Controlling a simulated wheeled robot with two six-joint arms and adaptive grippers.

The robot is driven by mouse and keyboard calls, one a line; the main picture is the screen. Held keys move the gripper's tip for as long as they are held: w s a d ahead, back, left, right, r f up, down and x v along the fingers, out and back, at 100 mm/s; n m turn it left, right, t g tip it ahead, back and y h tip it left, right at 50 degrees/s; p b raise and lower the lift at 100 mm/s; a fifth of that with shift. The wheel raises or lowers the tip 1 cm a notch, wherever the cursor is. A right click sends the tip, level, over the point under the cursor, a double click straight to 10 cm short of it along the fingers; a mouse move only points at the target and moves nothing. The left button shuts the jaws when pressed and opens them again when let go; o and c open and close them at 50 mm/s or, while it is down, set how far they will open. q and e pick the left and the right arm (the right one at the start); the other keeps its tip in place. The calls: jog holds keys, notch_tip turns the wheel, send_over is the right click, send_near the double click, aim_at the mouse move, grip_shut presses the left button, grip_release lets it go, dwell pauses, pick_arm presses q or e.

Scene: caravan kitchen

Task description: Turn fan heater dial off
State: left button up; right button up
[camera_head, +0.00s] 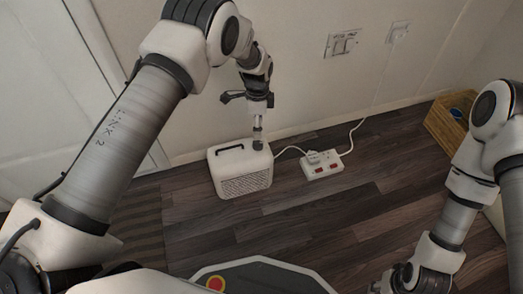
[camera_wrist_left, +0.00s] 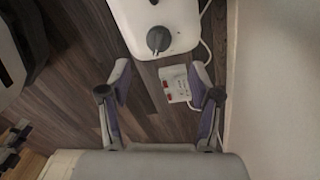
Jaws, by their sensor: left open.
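A white fan heater (camera_head: 229,178) with a dark top handle and a grille front stands on the floor below the wall. Its dark dial (camera_wrist_left: 158,39) is on the top of the white casing in the left wrist view. My left gripper (camera_head: 257,132) points down over the dial end of the heater. In the left wrist view the fingers of the left gripper (camera_wrist_left: 160,76) are spread apart with nothing between them, and the dial shows beyond the fingertips. My right gripper (camera_head: 383,286) is at the bottom edge of the head view, far from the heater; its jaws are unclear.
A white power strip (camera_head: 323,170) with red switches lies right of the heater, with cables to the heater and the wall socket (camera_head: 398,32). A wooden crate (camera_head: 443,121) stands further right. The wall is close behind the heater. Floor in front is clear.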

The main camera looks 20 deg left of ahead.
aim_at(258, 142)
pick_arm(q)
jog(key=f+b, duration=0.1)
jog(key=f, duration=0.1)
jog(key=f+b, duration=0.1)
jog(key=f, duration=0.2)
jog(key=f+b, duration=0.1)
jog(key=f, duration=0.1)
jog(key=shift+s+d+f, duration=0.1)
jog(key=shift+s+f, duration=0.2)
jog(key=shift+s, duration=0.05)
jog(key=shift+r, duration=0.1)
jog(key=c, duration=1.1)
